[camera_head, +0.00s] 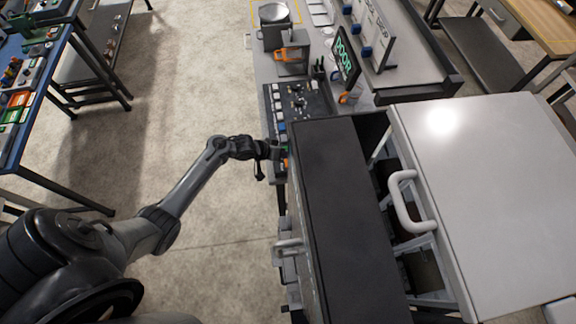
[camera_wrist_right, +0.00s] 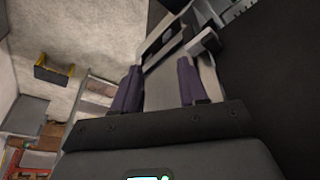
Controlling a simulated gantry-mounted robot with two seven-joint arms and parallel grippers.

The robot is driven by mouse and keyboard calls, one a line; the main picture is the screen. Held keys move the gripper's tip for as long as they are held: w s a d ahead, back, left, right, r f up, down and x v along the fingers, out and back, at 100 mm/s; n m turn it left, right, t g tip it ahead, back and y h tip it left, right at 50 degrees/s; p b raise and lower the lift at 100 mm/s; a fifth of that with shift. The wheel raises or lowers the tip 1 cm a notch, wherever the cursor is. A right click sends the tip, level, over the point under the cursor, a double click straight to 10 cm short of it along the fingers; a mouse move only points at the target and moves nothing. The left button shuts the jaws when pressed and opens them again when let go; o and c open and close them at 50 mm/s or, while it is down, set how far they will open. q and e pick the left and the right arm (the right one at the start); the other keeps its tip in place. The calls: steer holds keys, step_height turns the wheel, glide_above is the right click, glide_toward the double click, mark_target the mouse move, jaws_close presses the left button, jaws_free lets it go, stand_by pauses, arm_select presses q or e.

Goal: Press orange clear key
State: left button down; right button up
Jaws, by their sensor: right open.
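A dark control panel (camera_head: 304,100) with rows of small keys lies along the counter in the head view. A small orange patch (camera_head: 286,163) shows at its near end, close to my left gripper; I cannot tell if it is the orange clear key. My left gripper (camera_head: 278,152) is at the near left edge of the panel; its fingertips are too small and partly hidden to read, and contact cannot be told. My right gripper (camera_wrist_right: 159,75) has its two purple fingers apart with nothing seen held; it is not visible in the head view.
A dark-topped cabinet (camera_head: 345,215) and a large white lid with a handle (camera_head: 480,180) stand at the near right. A display with green characters (camera_head: 345,57) and a grey dispenser with orange parts (camera_head: 291,53) stand behind the panel.

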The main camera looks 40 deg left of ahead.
mark_target(285, 163)
arm_select(q)
step_height(285, 163, down, 2)
steer(key=shift+f+b, duration=0.1)
steer(key=shift+b, duration=0.35)
stand_by(0.8)
stand_by(0.9)
steer(key=shift+f, duration=0.15)
steer(key=shift+f, duration=0.3)
